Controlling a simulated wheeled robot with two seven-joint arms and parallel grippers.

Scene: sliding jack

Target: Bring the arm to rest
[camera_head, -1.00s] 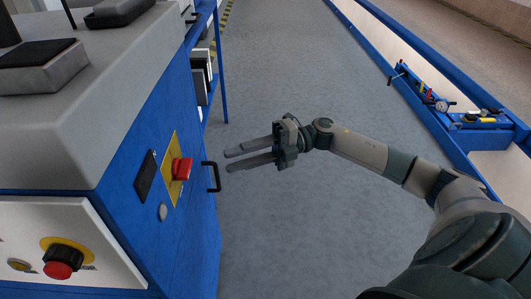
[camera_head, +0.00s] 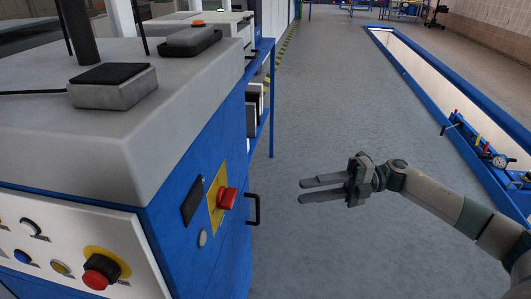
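My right arm comes in from the right edge and reaches left over the grey floor. Its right gripper (camera_head: 302,190) has two long grey fingers pointing left, with a gap between them. The gripper is open and empty. It hangs in free air to the right of the black handle (camera_head: 256,209) on the blue cabinet, apart from it. My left gripper is not in view.
A blue and white machine cabinet (camera_head: 185,235) with red buttons, such as the side one (camera_head: 227,198), fills the left. A blue-framed pit with a sliding jack (camera_head: 487,152) runs along the right. The floor (camera_head: 320,100) between is clear.

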